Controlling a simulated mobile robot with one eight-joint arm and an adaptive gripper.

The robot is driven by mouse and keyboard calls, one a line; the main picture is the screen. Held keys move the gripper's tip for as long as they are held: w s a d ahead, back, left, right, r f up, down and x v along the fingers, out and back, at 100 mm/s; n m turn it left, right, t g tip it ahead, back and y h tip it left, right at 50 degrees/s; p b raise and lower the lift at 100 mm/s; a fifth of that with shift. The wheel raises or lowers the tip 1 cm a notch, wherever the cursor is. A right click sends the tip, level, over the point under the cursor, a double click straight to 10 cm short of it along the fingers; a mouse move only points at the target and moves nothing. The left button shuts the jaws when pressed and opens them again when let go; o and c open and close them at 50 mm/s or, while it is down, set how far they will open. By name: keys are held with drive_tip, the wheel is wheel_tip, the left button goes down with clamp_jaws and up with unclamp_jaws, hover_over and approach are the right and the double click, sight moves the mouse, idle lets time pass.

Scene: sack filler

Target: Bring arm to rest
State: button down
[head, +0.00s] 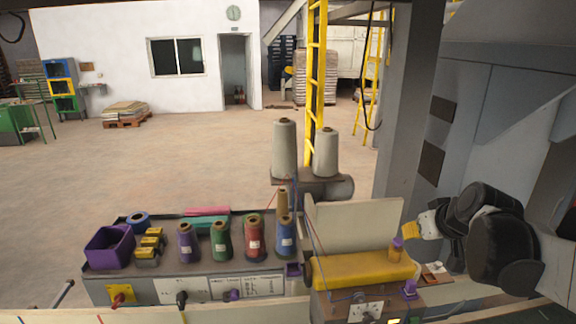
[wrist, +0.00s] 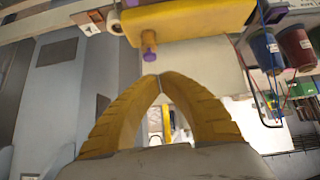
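My gripper (wrist: 151,79) has yellow ribbed fingers whose tips meet, with nothing seen between them. In the head view my gripper (head: 409,231) is at the right, close to the yellow sewing head (head: 362,270). A purple-ended peg (head: 397,247) stands up from the right end of that head. In the wrist view the purple peg (wrist: 149,43) is just beyond the fingertips, with what looks like a small gap. My arm comes in from the right edge of the head view.
A grey bench (head: 205,270) to the left carries several thread cones, a purple bin (head: 109,246) and yellow parts. Two large pale cones (head: 284,148) stand behind it. A grey column (head: 403,100) and machine housing (head: 510,110) rise behind my arm. Open floor lies at the left.

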drive_tip(key=shift+g, duration=0.4)
drive_tip(key=s+a+f+b, duration=0.3)
drive_tip(key=f, duration=0.1)
drive_tip(key=s+a+f+b, duration=0.3)
drive_tip(key=f+b, duration=0.1)
drive_tip(key=s+a+f+b, duration=0.3)
drive_tip(key=f, duration=0.2)
drive_tip(key=shift+a, duration=0.4)
drive_tip(key=s+a+f+g+b, duration=0.1)
drive_tip(key=s+a+f+b, duration=0.4)
drive_tip(key=s+f+b, duration=0.5)
wheel_tip(320, 180, down, 4)
drive_tip(key=shift+s+a+r+m, duration=0.15)
drive_tip(key=shift+s+a+m, duration=0.05)
drive_tip(key=shift+m, duration=0.1)
